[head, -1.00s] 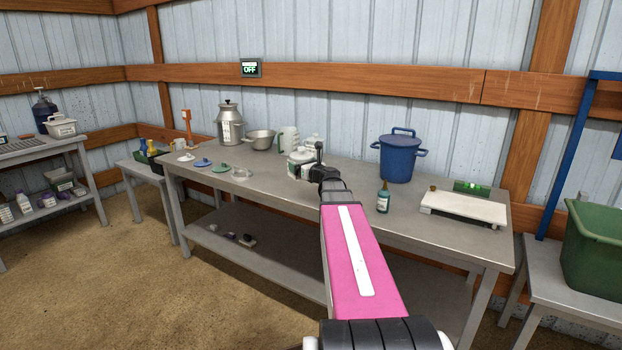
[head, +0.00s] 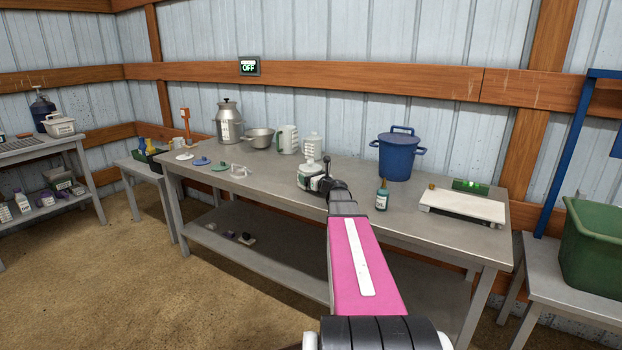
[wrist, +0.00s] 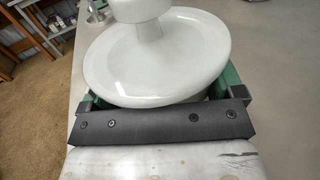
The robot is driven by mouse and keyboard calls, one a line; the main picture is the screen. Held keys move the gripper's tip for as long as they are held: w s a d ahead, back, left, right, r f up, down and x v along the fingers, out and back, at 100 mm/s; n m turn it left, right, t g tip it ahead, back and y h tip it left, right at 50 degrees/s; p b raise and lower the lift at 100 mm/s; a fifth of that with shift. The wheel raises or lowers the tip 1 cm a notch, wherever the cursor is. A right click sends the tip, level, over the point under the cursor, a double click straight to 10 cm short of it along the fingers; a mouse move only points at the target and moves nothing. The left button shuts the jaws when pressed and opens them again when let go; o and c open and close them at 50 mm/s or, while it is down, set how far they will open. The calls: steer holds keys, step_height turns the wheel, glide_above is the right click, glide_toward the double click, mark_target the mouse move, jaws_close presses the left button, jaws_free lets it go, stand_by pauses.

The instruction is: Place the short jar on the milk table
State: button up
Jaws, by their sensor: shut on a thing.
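The short jar (head: 308,181) is white with a green band and a broad pale lid. It is near the front edge of the long grey table (head: 270,190), left of centre in the head view. My gripper (head: 318,184) is shut on it. In the wrist view, the jar's round white top with its knob (wrist: 155,58) fills the space between the green fingers. The jar looks upright. Its base is hidden, so I cannot tell whether it touches the tabletop.
Behind the jar stand a white ribbed container (head: 312,146) and a pale jug (head: 287,139). A dark bottle (head: 382,195), a blue pot (head: 398,155) and a white scale (head: 462,206) are right.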

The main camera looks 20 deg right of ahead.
steer(key=shift+f, duration=0.2)
steer(key=o, duration=0.8)
steer(key=shift+o, duration=0.2)
steer(key=shift+s+r, duration=0.1)
steer(key=shift+s, duration=0.05)
steer(key=v, duration=1.1)
steer(key=shift+s+d, duration=0.2)
steer(key=shift+s, duration=0.15)
